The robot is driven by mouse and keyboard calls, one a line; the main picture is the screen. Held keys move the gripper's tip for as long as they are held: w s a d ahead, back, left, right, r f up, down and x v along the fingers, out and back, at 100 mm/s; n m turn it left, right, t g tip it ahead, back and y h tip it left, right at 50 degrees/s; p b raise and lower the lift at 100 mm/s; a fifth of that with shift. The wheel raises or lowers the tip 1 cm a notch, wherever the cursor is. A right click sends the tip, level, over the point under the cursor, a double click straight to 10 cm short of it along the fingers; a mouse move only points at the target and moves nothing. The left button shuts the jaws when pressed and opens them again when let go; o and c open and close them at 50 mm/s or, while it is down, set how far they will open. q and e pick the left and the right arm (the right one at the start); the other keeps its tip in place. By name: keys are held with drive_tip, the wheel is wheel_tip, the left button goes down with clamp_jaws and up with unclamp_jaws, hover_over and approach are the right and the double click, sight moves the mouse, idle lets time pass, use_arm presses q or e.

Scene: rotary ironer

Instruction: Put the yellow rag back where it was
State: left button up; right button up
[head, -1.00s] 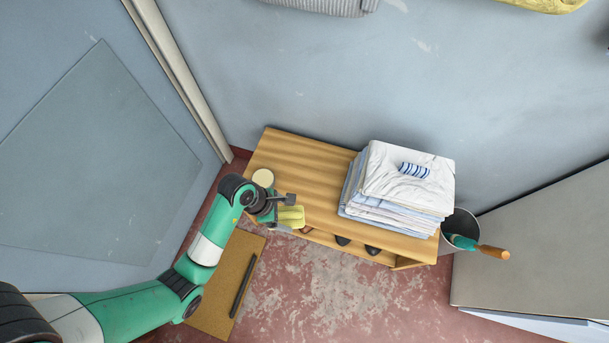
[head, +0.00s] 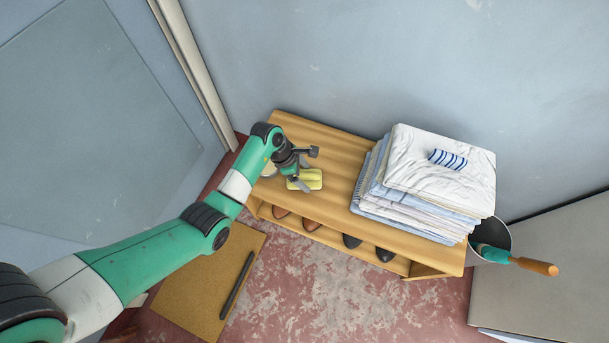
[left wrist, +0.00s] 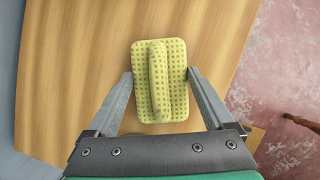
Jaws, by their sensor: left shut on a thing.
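The yellow rag (head: 308,179) is a small folded, dotted cloth with a raised ridge along its middle. It is over the left part of the wooden bench (head: 322,139); I cannot tell whether it touches the wood. My left gripper (head: 299,182) is shut on it. In the left wrist view, the rag (left wrist: 175,103) sits between the two fingers of the gripper (left wrist: 160,76), with bare wood around it. My right gripper is not in view.
Shoes (head: 311,225) are underneath; a bucket (head: 496,234) stands right. Bare wood lies between rag and stack.

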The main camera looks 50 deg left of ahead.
use_arm(q)
drive_tip(key=shift+f, duration=0.65)
drive_tip(key=shift+r, duration=0.15)
drive_tip(key=o, duration=1.2)
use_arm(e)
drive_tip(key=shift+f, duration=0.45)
